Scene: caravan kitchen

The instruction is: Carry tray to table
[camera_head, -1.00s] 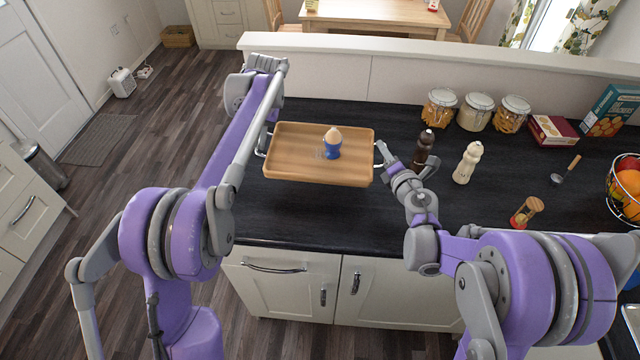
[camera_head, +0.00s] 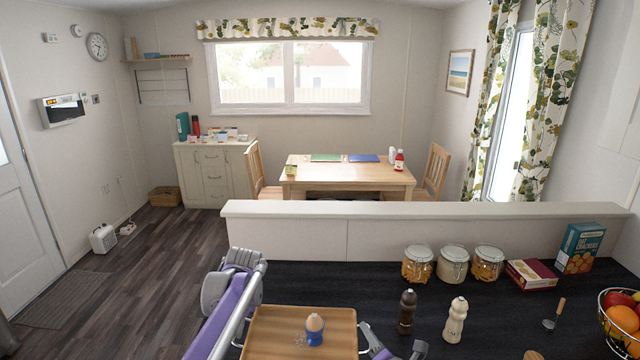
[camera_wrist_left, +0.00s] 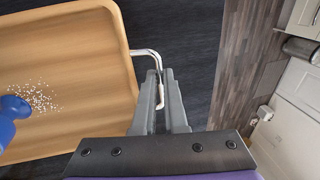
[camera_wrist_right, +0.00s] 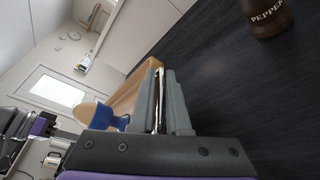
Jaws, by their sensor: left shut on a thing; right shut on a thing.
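The wooden tray (camera_head: 275,335) is at the bottom of the head view, over the dark counter. An egg in a blue egg cup (camera_head: 314,330) stands upright on it. White grains lie on the tray beside the blue cup (camera_wrist_left: 12,112) in the left wrist view. My left gripper (camera_wrist_left: 160,88) is shut on the tray's metal handle at one end. My right gripper (camera_wrist_right: 160,85) is shut on the handle at the other end, with the tray edge (camera_wrist_right: 135,85) beyond it. Whether the tray touches the counter is hard to tell.
The dining table (camera_head: 345,176) stands beyond a low white partition (camera_head: 400,210), with mats and a bottle on it and chairs (camera_head: 256,172) beside it. A pepper mill (camera_head: 407,311), salt mill (camera_head: 455,320) and jars (camera_head: 453,264) stand right of the tray.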

